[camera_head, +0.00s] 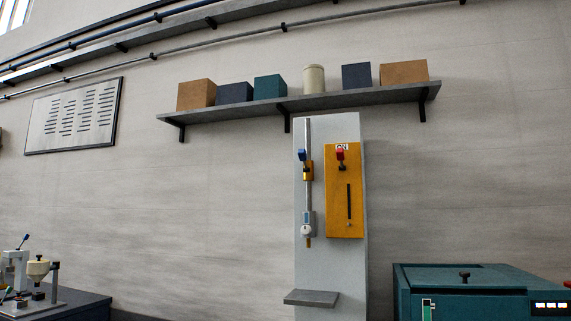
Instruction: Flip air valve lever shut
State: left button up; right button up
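A grey vertical panel (331,272) stands against the wall, right of centre. On its left side runs a thin vertical pipe (307,135) with a small brass-coloured valve (308,171). A short lever with a blue grip (301,155) sits at the valve, its grip at the upper left of the valve body. Whether the lever lies along or across the pipe is too small to tell. Neither of my grippers is in view.
A yellow box (343,215) beside the pipe has a red-knobbed lever (340,155) at its "ON" mark and a dark vertical slot. A gauge-like fitting (307,229) is lower on the pipe. A small ledge (311,298) juts out below. A teal cabinet (470,277) stands right.

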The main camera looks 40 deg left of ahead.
aim_at(302, 153)
jog(key=i+l+u, duration=0.25)
jog(key=u, duration=0.25)
jog(key=i+l+u, duration=0.7)
jog(key=l+u, duration=0.15)
jog(key=u, duration=0.15)
jog(key=i+l+u, duration=0.15)
jog(key=l+u, duration=0.35)
